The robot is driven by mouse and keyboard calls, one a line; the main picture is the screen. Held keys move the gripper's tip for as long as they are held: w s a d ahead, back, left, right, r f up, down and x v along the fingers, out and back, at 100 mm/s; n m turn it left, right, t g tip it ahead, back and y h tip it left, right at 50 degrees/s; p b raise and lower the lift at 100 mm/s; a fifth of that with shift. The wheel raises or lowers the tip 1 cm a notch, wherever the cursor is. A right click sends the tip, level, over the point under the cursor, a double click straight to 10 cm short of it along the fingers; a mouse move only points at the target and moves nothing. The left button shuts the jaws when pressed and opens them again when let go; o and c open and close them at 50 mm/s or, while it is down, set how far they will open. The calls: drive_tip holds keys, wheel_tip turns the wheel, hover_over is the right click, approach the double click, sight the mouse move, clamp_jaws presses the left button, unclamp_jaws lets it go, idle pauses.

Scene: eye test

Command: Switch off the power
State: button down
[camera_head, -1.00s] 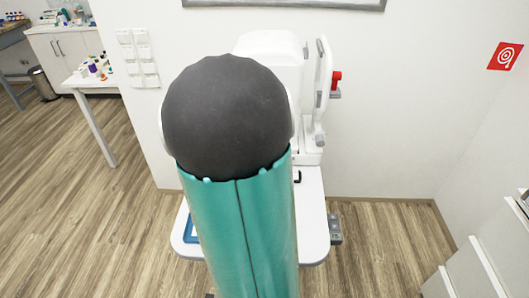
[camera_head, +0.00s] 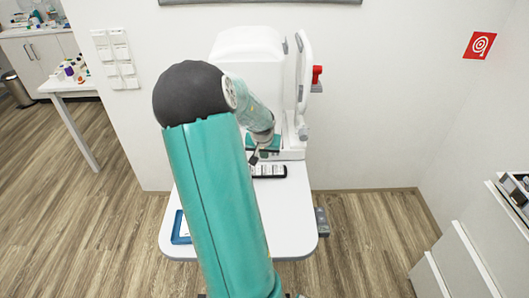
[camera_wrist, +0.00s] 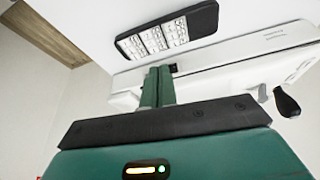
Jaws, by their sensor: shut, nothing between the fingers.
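The white eye-test machine (camera_head: 246,52) stands at the back of a small white table (camera_head: 283,222), against the wall. My arm reaches over the table to the machine's base, hiding part of it. In the wrist view, my green gripper (camera_wrist: 158,72) is shut and empty, with its fingertips close to the white base (camera_wrist: 225,58). A small dark spot (camera_wrist: 173,68) on the base shows beside the fingertips; I cannot tell whether it is a switch or whether they touch it. A black joystick (camera_wrist: 286,102) is at the right.
A black keypad with white labels (camera_wrist: 165,36) lies on the table near the machine, also in the head view (camera_head: 269,171). A blue-edged item (camera_head: 180,228) is at the table's left. White wall switches (camera_head: 116,58) are left of the machine. White drawers (camera_head: 458,262) stand at the lower right.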

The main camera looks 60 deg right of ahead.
drive_tip(key=x, duration=0.7)
drive_tip(key=shift+s, duration=0.15)
drive_tip(key=d, duration=0.1)
drive_tip(key=w+d, duration=0.1)
drive_tip(key=d, duration=0.1)
drive_tip(key=shift+w+f, duration=0.2)
drive_tip(key=shift+f, duration=0.15)
drive_tip(key=shift+w+d, duration=0.15)
drive_tip(key=shift+d, duration=0.3)
drive_tip(key=shift+d, duration=0.1)
